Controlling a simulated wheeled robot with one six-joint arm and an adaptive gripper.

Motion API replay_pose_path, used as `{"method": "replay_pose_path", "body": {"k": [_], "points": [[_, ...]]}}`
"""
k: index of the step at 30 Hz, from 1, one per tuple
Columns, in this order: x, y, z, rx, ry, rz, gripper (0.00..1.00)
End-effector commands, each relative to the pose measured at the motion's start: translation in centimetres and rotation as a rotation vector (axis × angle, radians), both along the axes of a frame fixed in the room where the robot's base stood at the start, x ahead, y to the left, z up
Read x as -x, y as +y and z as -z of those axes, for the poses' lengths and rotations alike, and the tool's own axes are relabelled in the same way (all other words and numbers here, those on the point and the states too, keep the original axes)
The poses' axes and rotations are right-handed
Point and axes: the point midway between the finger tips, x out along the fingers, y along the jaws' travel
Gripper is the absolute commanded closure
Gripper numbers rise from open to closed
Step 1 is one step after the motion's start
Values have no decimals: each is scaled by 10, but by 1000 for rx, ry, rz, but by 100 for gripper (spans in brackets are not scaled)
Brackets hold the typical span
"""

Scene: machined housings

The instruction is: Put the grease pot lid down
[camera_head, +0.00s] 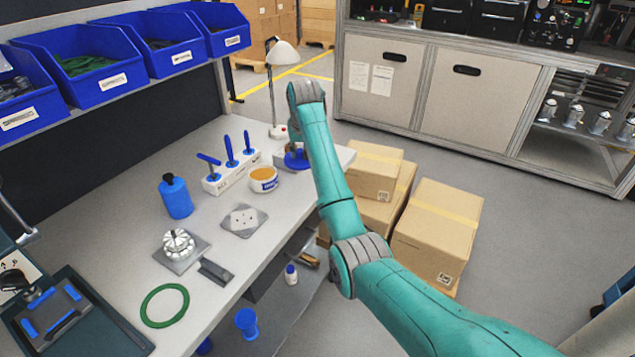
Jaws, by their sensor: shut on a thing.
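The grease pot (263,184) stands open on the grey bench, white with a blue label, its amber grease showing. The blue grease pot lid (297,161) is right of and behind the pot, near the bench's right edge. My gripper (296,148) points down and is shut on the lid. The arm's wrist hides part of the gripper, and the fingertips are small. I cannot tell whether the lid touches the bench or hangs just above it.
A white block with blue-handled tools (231,173) stands left of the pot. A blue bottle (175,197), a metal plate (243,220), a machined part (179,244) and a green ring (165,305) lie further left. A lamp (281,58) stands behind. Cardboard boxes (437,230) are right of the bench.

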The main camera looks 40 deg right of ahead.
Motion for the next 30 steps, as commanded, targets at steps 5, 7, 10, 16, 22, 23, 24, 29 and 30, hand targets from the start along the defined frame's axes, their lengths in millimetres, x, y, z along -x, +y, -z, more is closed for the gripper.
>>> {"method": "replay_pose_path", "body": {"k": [5, 7, 10, 16, 22, 23, 24, 29, 30], "points": [[0, 1, 23, -1, 3, -1, 100], [1, 1, 35, -1, 4, -1, 100], [0, 1, 47, -1, 2, 0, 100], [0, 1, 64, 0, 2, -1, 100], [0, 1, 94, -1, 2, 0, 100], [0, 1, 97, 0, 1, 0, 100], [0, 1, 99, 0, 1, 0, 100], [0, 0, 99, 0, 0, 0, 100], [0, 0, 99, 0, 0, 0, 100]]}}
